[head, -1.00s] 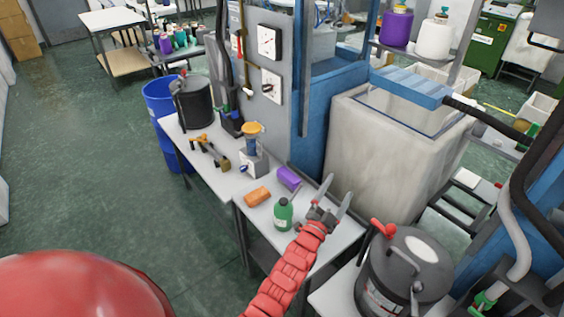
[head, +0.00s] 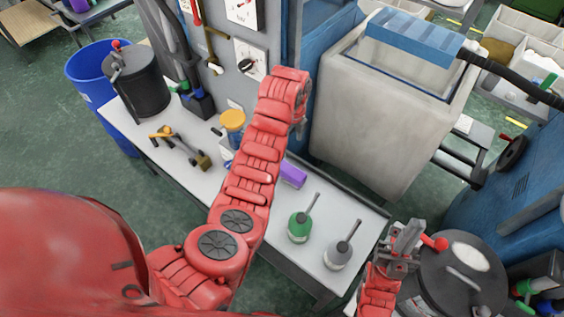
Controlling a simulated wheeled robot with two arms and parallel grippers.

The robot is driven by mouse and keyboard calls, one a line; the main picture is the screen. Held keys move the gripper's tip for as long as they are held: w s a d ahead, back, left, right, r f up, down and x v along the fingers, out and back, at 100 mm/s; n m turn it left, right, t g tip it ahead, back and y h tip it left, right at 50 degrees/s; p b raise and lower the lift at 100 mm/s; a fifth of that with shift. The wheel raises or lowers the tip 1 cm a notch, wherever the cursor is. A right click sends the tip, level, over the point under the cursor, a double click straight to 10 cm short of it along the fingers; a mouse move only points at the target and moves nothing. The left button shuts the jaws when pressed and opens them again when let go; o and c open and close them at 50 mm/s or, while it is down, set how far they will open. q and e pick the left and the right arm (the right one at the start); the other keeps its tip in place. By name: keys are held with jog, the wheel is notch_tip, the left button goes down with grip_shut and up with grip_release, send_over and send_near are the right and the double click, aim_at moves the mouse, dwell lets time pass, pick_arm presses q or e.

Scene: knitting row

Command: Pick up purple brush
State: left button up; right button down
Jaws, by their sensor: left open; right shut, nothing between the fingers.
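The purple brush (head: 293,174) lies on the grey work table (head: 352,209), against its back side. My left arm crosses in front of the table and covers the brush's left end. The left gripper (head: 299,124) is mostly hidden behind my arm's end, above and beyond the brush; only a small grey part shows, apart from the brush. My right gripper (head: 407,240) is shut and empty, at the table's right end beside the dark lidded drum (head: 462,275).
A green bottle (head: 299,228) and a grey bottle (head: 338,254), both with thin spouts, stand in front of the brush. A yellow-topped jar (head: 232,120) and an orange-handled tool (head: 180,145) are further left. A large pale bin (head: 365,140) stands behind the table.

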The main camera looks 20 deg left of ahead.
pick_arm(q)
jog(key=b, duration=0.6)
send_over(290, 170)
notch_tip(290, 170, down, 7)
jog(key=shift+d+f, duration=0.15)
jog(key=shift+f, duration=0.05)
notch_tip(290, 170, down, 2)
jog(key=shift+f, duration=0.25)
jog(key=shift+f+p, duration=0.4)
jog(key=shift+p, duration=0.1)
jog(key=shift+f, duration=0.45)
jog(key=shift+f+p, duration=0.45)
jog(key=shift+p, duration=0.05)
notch_tip(290, 170, down, 3)
jog(key=shift+r+p, duration=0.15)
jog(key=shift+p, duration=0.35)
jog(key=shift+f, duration=0.95)
